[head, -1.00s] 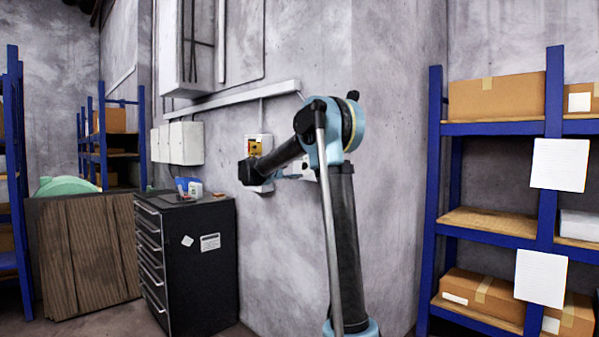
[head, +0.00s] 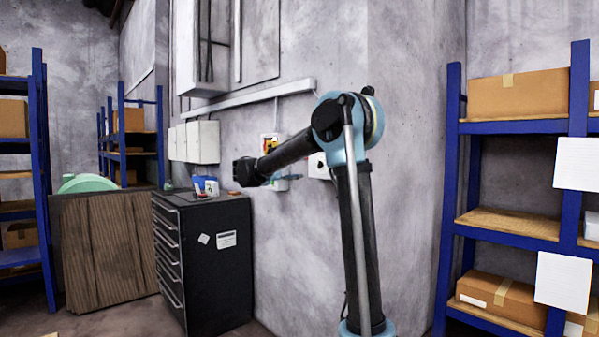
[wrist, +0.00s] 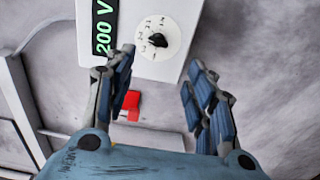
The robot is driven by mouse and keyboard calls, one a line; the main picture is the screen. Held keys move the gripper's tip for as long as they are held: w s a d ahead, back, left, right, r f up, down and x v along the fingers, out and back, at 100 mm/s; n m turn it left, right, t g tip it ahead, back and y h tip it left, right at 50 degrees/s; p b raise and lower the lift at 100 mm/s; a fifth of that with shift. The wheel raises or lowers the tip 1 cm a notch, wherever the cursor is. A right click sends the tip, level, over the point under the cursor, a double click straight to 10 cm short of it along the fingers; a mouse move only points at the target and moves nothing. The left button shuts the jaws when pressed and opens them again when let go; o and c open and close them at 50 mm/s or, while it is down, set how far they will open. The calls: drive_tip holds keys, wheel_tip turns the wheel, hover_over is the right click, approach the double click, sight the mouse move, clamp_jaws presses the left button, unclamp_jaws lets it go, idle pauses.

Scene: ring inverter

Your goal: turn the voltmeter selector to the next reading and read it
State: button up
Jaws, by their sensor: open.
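The voltmeter is a white box with a dark display (wrist: 101,27) in the wrist view. Its green digits read 200 V, turned sideways. The black selector knob (wrist: 157,40) sits on a pale round dial with small printed marks. Which mark it points at is too small to tell. My gripper (wrist: 160,64) is open and empty, its fingertips apart on either side below the knob in the picture, not around it. In the head view, a white box (head: 319,165) on the wall looks like the voltmeter; my arm covers part of the area beside it.
A yellow and red control (head: 269,144) is on the wall beside the voltmeter; a red part (wrist: 130,102) shows between my fingers in the wrist view. A black drawer cabinet (head: 205,260) stands left below. Blue shelving (head: 452,200) with cartons is at right.

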sight(320, 165)
drive_tip(key=s+a+m, duration=0.1)
drive_tip(key=s+a, duration=0.2)
drive_tip(key=a, duration=0.1)
drive_tip(key=x, duration=1.7)
drive_tip(key=shift+d, duration=0.15)
drive_tip(key=shift+w+r, duration=0.1)
drive_tip(key=shift+c, duration=0.2)
drive_tip(key=c, duration=1)
